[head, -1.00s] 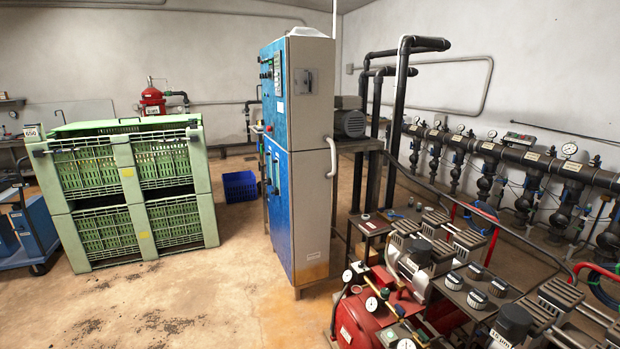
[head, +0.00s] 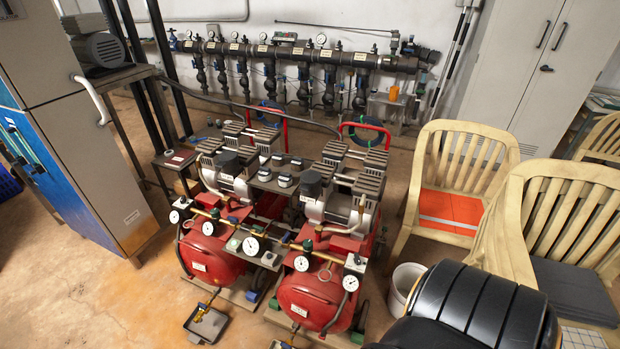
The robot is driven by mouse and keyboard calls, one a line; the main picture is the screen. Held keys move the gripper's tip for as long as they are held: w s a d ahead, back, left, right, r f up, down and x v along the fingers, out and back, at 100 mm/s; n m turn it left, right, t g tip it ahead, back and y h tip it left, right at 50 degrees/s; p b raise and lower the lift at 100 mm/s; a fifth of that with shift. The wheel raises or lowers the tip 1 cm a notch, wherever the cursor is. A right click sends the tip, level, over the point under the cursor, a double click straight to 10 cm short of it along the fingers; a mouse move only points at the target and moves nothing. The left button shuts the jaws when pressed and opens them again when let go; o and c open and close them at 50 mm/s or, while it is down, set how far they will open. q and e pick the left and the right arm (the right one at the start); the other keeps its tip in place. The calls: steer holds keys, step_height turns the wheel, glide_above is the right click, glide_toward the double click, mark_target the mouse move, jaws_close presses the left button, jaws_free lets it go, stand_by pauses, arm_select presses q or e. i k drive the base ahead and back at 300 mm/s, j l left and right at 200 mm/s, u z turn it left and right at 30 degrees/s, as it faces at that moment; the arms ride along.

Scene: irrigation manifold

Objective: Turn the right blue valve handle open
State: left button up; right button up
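The dark irrigation manifold (head: 345,58) runs along the back wall in the head view, with several black drop pipes, gauges and yellow labels. Small blue parts show along its drops, one of them towards the right (head: 361,82). They are too small to tell which is the right blue valve handle or how it is turned. The red compressors stand between my viewpoint and the manifold. Neither of my grippers is in view.
Two red compressors (head: 318,297) with gauges fill the middle floor. A blue and grey cabinet (head: 75,150) stands left. Cream plastic chairs (head: 462,150), a white bucket (head: 405,283) and a black ribbed shape (head: 480,310) crowd the right. Bare floor shows at lower left.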

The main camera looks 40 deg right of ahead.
mark_target(285, 239)
steer(key=z, duration=1.7)
